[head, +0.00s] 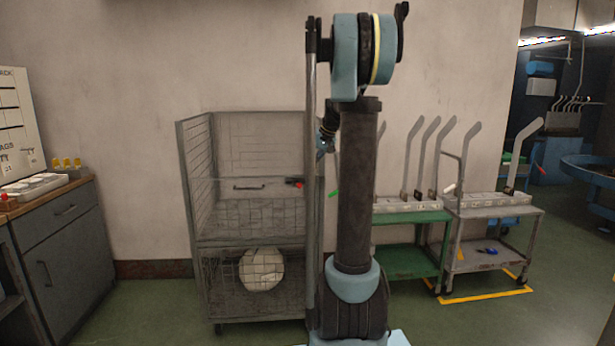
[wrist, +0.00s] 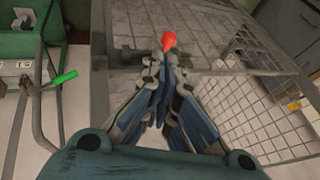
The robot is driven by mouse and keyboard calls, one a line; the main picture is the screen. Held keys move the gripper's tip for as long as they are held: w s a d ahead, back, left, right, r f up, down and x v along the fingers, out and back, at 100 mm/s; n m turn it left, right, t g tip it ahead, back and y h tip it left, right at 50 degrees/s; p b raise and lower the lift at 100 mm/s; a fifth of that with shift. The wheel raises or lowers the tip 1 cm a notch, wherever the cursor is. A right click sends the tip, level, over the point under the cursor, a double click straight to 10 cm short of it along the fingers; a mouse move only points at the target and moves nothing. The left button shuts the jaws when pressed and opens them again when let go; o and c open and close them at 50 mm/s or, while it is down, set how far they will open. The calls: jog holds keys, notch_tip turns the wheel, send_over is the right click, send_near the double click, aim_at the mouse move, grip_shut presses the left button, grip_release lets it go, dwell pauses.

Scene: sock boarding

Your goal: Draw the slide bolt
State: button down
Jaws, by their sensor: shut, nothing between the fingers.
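The slide bolt is on the wire cage cart (head: 213,240), at the right end of its front rail. Its dark body (head: 291,181) and red knob (head: 299,186) show in the head view. In the wrist view the red knob (wrist: 169,41) appears just past the fingertips of my gripper (wrist: 164,66). My gripper is shut and empty; I cannot tell whether it touches the knob. In the head view my own arm hides the cart's right side and most of the gripper. The bolt's rod is largely hidden behind the fingers in the wrist view.
A pale round bundle (head: 262,269) sits in the cart's lower part. A green trolley (head: 412,217) and a grey trolley (head: 500,212) with upright boards stand to the right. A grey cabinet (head: 66,240) is at left. Green floor is open in front of the cabinet.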

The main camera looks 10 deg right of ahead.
jog(key=shift+v, duration=1.55)
jog(key=shift+a, duration=0.1)
jog(key=s+a+f+h, duration=0.1)
jog(key=s+a+f, duration=0.1)
jog(key=s, duration=0.6)
jog(key=s+a+f+g, duration=0.1)
jog(key=s+f, duration=0.2)
jog(key=s, duration=0.5)
jog(key=s+a+f+h, duration=0.1)
jog(key=s+a+f, duration=0.1)
jog(key=s, duration=0.5)
jog(key=s+f+h, duration=0.1)
jog(key=s+f, duration=0.7)
jog(key=s, duration=0.2)
jog(key=s+d+f+n+g, duration=0.1)
jog(key=s+f, duration=0.7)
jog(key=s, duration=0.2)
jog(key=shift+s+h, duration=0.4)
